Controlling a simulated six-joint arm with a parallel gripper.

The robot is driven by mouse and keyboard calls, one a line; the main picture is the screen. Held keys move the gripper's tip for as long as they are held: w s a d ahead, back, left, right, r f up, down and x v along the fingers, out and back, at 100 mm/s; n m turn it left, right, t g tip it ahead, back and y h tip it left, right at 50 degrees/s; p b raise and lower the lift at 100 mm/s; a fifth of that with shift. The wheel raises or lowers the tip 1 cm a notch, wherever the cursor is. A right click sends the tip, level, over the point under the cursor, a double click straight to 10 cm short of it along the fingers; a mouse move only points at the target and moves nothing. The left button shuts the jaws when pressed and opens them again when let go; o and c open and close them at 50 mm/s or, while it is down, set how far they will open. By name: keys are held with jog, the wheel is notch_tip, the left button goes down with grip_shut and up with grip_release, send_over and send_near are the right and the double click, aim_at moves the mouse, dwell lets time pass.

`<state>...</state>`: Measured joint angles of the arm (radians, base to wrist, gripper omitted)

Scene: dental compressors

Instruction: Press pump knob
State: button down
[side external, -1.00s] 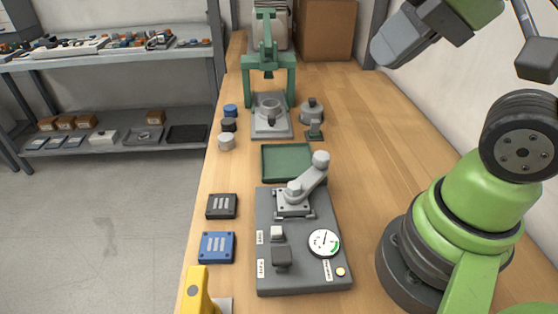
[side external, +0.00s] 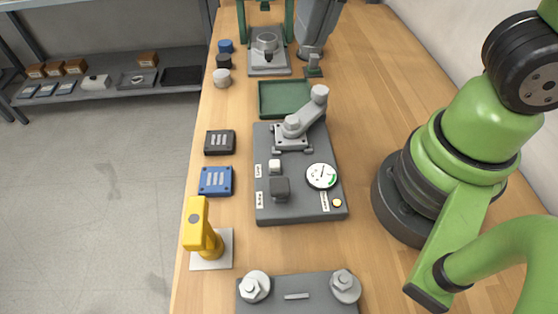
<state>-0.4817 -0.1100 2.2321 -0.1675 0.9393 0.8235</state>
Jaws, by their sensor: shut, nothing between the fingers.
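A dark grey panel (side external: 300,209) lies on the bench in the side external view. It bears a dark block-shaped knob (side external: 280,188), a smaller white knob (side external: 275,166), a round gauge (side external: 321,176) and a small yellow button (side external: 337,203). White labels stand beside the knobs. Their print is too small to read surely, so I cannot tell which is the pump knob. My gripper (side external: 319,22) appears as a grey tapered body at the top edge, beyond the panel and apart from it. It looks shut and empty, but its fingertips are not clear.
A grey lever (side external: 307,115) rises from the panel's far end. A green tray (side external: 285,97) lies beyond it. Black (side external: 220,142) and blue (side external: 215,181) boxes and a yellow fixture (side external: 200,230) stand left. A plate with bolts (side external: 297,296) is nearest.

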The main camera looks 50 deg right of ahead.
jog(key=m+g+h, duration=0.2)
send_over(279, 185)
notch_tip(279, 185, down, 5)
jog(key=shift+f, duration=0.15)
notch_tip(279, 185, down, 14)
dwell(0.4)
jog(key=shift+f, duration=1)
